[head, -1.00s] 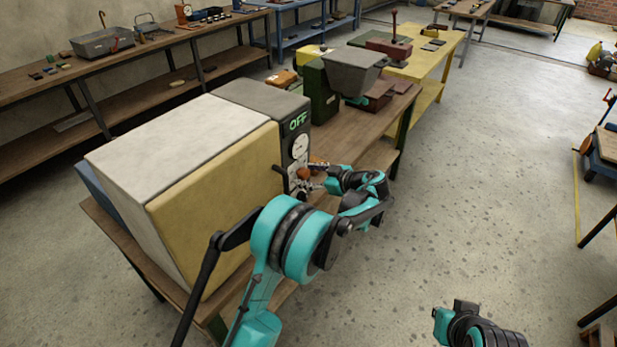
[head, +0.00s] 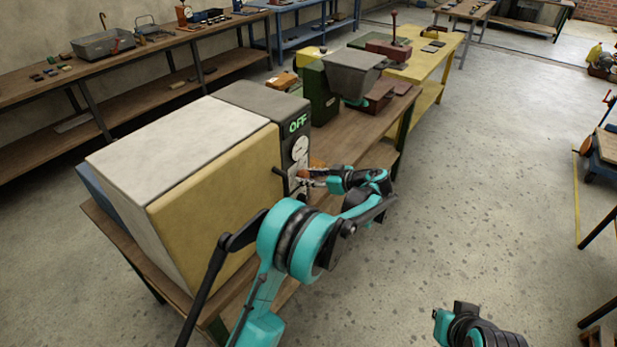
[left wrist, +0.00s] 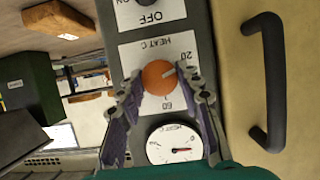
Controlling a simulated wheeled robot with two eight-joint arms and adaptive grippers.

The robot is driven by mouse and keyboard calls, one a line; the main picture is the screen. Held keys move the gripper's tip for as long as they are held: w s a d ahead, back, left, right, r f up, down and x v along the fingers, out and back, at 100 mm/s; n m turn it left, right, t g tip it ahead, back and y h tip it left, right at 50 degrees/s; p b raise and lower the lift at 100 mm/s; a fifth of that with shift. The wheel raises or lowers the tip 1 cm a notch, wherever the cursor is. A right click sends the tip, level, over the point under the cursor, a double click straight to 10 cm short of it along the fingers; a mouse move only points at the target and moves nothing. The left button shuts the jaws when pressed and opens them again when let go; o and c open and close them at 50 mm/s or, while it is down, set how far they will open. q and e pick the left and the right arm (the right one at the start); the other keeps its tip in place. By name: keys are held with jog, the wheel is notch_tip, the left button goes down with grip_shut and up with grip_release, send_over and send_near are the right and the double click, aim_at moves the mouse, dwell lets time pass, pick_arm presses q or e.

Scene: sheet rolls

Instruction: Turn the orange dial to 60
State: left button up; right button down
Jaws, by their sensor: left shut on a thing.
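The orange dial (left wrist: 158,77) is on a white plate marked HEAT C, with 20 and 60 printed beside it. My left gripper (left wrist: 160,88) is shut on the dial, one finger on each side. In the head view the left gripper (head: 306,181) is at the front of the dark control panel (head: 299,145), and the dial is mostly hidden there. Of my right arm only a part shows at the lower right, without its fingers.
A round gauge (left wrist: 174,145) with a red needle is beside the dial plate. A switch plate reading OFF (left wrist: 152,15) is on its other side. A black door handle (left wrist: 268,80) is on the yellow door (head: 215,195).

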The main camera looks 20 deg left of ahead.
pick_arm(q)
jog(key=m+g, duration=0.1)
jog(key=m, duration=0.1)
jog(key=m+g+y, duration=0.1)
jog(key=shift+w+m, duration=0.2)
jog(key=shift+m, duration=0.2)
jog(key=shift+f+m+g+y, duration=0.15)
jog(key=shift+m+g+y, duration=0.35)
jog(key=shift+m+g, duration=0.5)
jog(key=m, duration=0.2)
jog(key=shift+w+d+f+m+y+b, duration=0.1)
jog(key=shift+m+y+b, duration=0.2)
jog(key=shift+y+b, duration=0.1)
jog(key=shift+f+m+g+y+b, duration=0.15)
jog(key=shift+m+y+b, duration=0.45)
jog(key=shift+m, duration=0.85)
jog(key=shift+r+m+g+y+b, duration=0.1)
jog(key=shift+m+g+y+b, duration=0.3)
jog(key=shift+m, duration=1.1)
jog(key=shift+f+m+g+y+b, duration=0.1)
jog(key=shift+m+y+b, duration=0.65)
jog(key=shift+m, duration=0.7)
jog(key=o, duration=1.2)
jog(key=shift+c, duration=0.2)
